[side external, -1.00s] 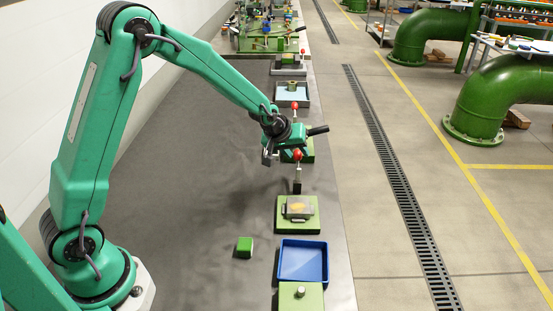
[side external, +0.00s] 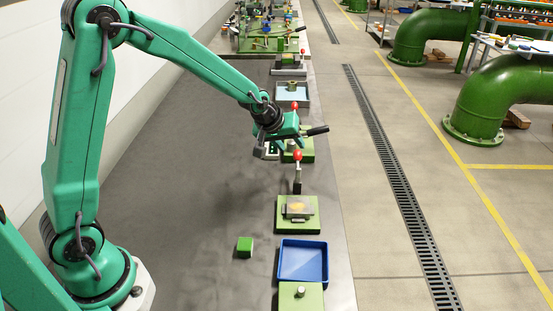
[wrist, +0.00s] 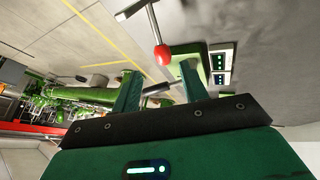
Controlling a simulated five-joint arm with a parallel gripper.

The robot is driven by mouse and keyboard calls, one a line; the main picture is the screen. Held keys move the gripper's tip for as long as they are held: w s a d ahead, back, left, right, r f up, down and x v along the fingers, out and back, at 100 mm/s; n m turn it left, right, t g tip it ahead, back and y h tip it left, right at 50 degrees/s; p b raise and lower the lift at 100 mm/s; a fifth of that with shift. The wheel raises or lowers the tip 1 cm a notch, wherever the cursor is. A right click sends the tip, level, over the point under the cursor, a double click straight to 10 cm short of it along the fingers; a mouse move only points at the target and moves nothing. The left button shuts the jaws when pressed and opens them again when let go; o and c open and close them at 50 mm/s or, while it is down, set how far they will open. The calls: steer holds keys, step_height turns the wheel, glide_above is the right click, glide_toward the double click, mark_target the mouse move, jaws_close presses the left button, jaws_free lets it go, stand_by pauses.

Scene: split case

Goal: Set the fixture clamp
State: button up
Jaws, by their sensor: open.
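Another green fixture base (side external: 307,155) lies just behind, partly hidden by my gripper. A black handle (side external: 318,130) points right there. In the wrist view, my fingers (wrist: 160,72) are apart, with a red-ball lever (wrist: 161,54) and black handle (wrist: 157,88) appearing between them. Contact cannot be told.
A blue tray (side external: 303,280), a green block (side external: 244,246) and another green plate (side external: 300,301) are at the front. A small panel with lights (wrist: 222,62) is beside a green base in the wrist view. More fixtures stand farther back. The bench's left part is clear.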

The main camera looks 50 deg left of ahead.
steer(key=shift+v, duration=1.55)
steer(key=s+r+m, duration=0.3)
steer(key=s+r, duration=0.2)
steer(key=s, duration=0.9)
steer(key=s+d+r+m+g, duration=0.1)
steer(key=s+r+m, duration=0.3)
steer(key=s, duration=1)
steer(key=shift+s+r, duration=0.25)
steer(key=shift+r, duration=0.35)
steer(key=shift+d, duration=0.1)
